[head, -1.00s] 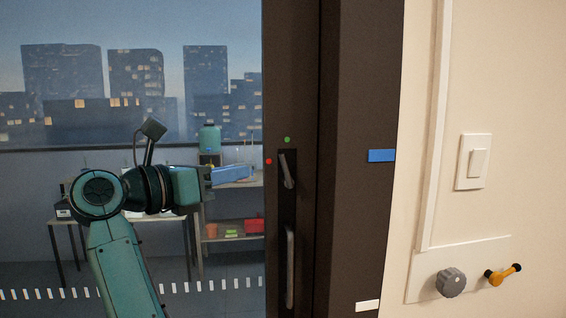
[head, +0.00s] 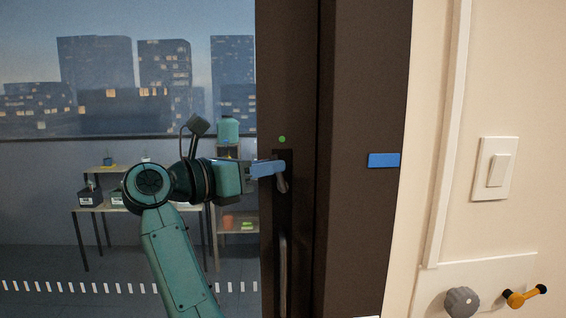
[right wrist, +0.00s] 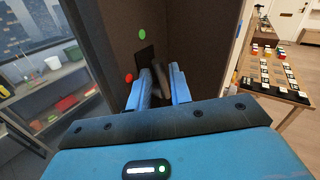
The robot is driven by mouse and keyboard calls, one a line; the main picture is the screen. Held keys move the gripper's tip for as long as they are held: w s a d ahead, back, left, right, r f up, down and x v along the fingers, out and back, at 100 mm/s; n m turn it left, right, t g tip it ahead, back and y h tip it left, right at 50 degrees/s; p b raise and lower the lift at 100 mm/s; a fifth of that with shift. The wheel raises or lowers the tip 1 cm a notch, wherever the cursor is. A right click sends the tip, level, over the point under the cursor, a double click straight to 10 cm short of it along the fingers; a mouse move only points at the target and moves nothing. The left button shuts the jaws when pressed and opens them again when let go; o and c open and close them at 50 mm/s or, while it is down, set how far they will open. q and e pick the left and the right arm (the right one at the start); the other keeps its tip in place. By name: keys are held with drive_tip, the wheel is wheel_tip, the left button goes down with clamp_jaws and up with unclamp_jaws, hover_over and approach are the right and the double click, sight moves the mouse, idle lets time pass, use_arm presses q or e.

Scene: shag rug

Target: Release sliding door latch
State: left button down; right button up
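The latch lever (head: 281,184) is a small grey handle on the dark frame of the sliding door (head: 290,75). It slants down to the right. In the right wrist view the dark lever (right wrist: 157,78) shows between the two blue fingers. My right gripper (head: 275,168) is at the upper part of the lever, and its fingers cover part of it. In the right wrist view my right gripper (right wrist: 158,88) has its fingers apart, with the lever between them. A green dot (head: 281,139) is above the latch; a red dot (right wrist: 129,77) is beside it. My left gripper is not in view.
A long vertical pull handle (head: 283,270) is below the latch. Right of the door are a blue tag (head: 384,160), a light switch (head: 495,168), a grey knob (head: 461,302) and an orange handle (head: 524,296). A table (right wrist: 275,90) stands far right.

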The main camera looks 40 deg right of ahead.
drive_tip(key=shift+d, duration=0.6)
drive_tip(key=shift+c, duration=0.3)
clamp_jaws()
